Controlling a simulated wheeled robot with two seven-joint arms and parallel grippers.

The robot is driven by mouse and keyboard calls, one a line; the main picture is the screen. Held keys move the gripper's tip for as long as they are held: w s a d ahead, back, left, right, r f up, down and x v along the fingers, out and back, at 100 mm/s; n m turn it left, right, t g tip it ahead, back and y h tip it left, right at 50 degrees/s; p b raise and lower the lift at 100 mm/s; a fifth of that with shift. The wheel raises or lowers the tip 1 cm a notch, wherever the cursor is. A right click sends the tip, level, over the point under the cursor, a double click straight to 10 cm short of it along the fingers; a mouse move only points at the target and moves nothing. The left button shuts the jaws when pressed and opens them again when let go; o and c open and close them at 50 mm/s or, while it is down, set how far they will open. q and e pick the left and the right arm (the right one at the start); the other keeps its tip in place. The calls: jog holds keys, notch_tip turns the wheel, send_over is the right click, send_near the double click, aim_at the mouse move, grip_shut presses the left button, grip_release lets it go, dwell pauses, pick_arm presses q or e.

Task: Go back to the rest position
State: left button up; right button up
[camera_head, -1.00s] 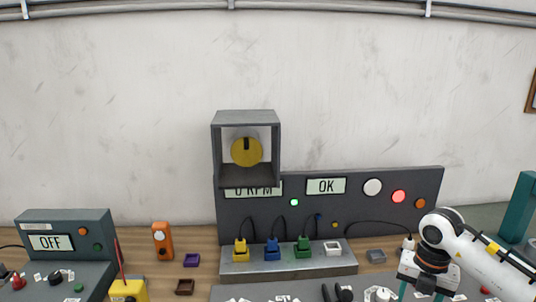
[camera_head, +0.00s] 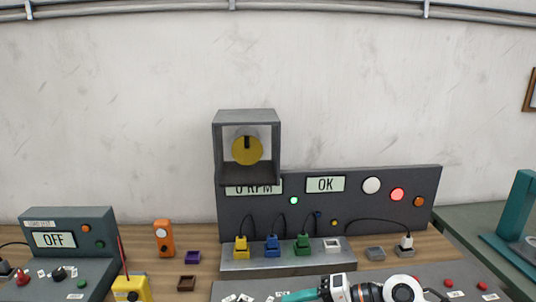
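My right gripper (camera_head: 300,296) lies at the bottom edge, right of centre, its teal fingers pointing left. It is seen side-on and partly cut off, so I cannot tell whether it is open or shut. My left gripper is not in view. A white plug (camera_head: 406,241) with a black cable stands upright on a small grey block (camera_head: 404,252), apart from my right gripper. Yellow (camera_head: 241,248), blue (camera_head: 272,247) and green (camera_head: 302,245) plugs stand on the grey metal block, beside an empty-looking white socket (camera_head: 332,245).
The dark panel (camera_head: 330,212) reads 0 RPM and OK, with a red light lit. A control box (camera_head: 70,234) at left reads OFF. An orange device (camera_head: 163,239) and a yellow device (camera_head: 130,288) stand near it. A teal stand (camera_head: 518,215) is at far right.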

notch_tip(320, 180, up, 9)
jog(key=m+t+y, duration=0.2)
jog(key=m+t, duration=1.1)
jog(key=t, duration=0.1)
jog(key=s+d+f+m+h, duration=0.3)
jog(key=d+f+m+h, duration=1)
jog(key=m+h, duration=0.2)
jog(key=s+d+f+m+g, duration=0.1)
jog(key=s+f+g, duration=0.55)
jog(key=s, duration=0.35)
jog(key=s+f+m+g, duration=0.2)
jog(key=s+f+g, duration=0.45)
jog(key=s, duration=0.45)
notch_tip(320, 180, down, 28)
jog(key=s+g, duration=0.1)
jog(key=s, duration=0.1)
jog(key=s+d+f+g, duration=0.1)
jog(key=s+d+f, duration=0.2)
jog(key=s+f, duration=1.2)
jog(key=shift+s+n, duration=0.3)
jog(key=shift+n, duration=0.1)
